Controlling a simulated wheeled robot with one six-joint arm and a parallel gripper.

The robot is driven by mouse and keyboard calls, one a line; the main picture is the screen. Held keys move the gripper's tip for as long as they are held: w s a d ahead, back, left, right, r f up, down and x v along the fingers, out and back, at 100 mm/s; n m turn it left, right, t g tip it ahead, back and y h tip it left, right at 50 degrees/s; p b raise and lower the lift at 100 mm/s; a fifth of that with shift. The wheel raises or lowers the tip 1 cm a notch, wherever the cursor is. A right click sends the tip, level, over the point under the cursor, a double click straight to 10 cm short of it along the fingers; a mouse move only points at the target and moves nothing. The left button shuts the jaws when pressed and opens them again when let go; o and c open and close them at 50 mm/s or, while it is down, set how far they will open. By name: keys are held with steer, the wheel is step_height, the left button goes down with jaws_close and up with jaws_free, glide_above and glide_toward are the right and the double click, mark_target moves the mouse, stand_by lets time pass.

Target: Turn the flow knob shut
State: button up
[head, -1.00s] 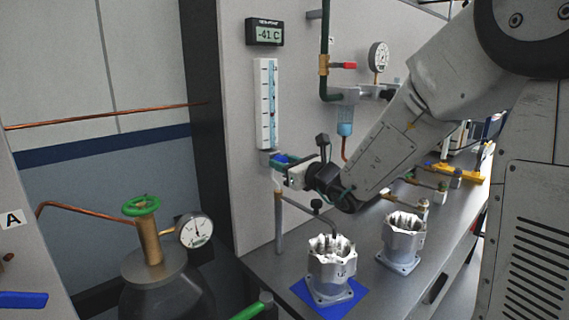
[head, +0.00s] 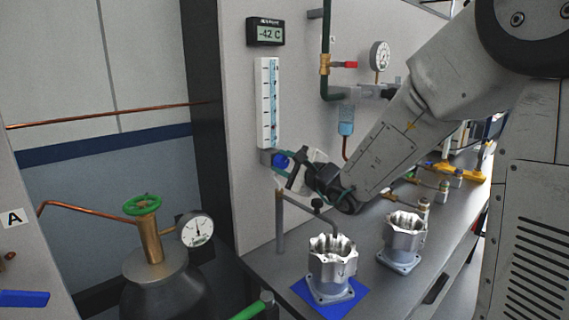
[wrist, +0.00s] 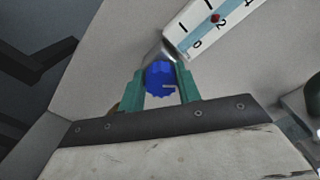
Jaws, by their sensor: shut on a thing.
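The blue flow knob (head: 281,160) sits at the foot of the white flow meter tube (head: 267,104) on the grey panel. In the wrist view the knob (wrist: 160,79) lies between the two green fingers of my gripper (wrist: 162,88). The fingers are shut on it, one on each side. A small pale mark shows on the knob's face. In the wrist view the tube's lower scale (wrist: 204,24) shows a red float near the "2" mark. In the head view, part of my gripper (head: 291,165) is seen side-on at the knob.
A bent grey pipe (head: 280,220) stands below my gripper. One silver housing (head: 331,270) is on a blue mat (head: 303,290); another housing (head: 403,240) stands to its right. A display (head: 265,32) reads -42 C. A gas cylinder (head: 160,285) with a green valve stands at left.

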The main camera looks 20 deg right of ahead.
steer(key=n, duration=0.4)
steer(key=shift+f+n, duration=0.1)
steer(key=shift+n, duration=0.2)
steer(key=shift+f+n, duration=0.1)
steer(key=shift+n, duration=1.4)
steer(key=o, duration=1)
steer(key=shift+c, duration=0.2)
steer(key=shift+n, duration=0.3)
steer(key=shift+s, duration=0.1)
steer(key=v, duration=0.7)
steer(key=shift+s+d, duration=0.2)
steer(key=shift+s, duration=0.1)
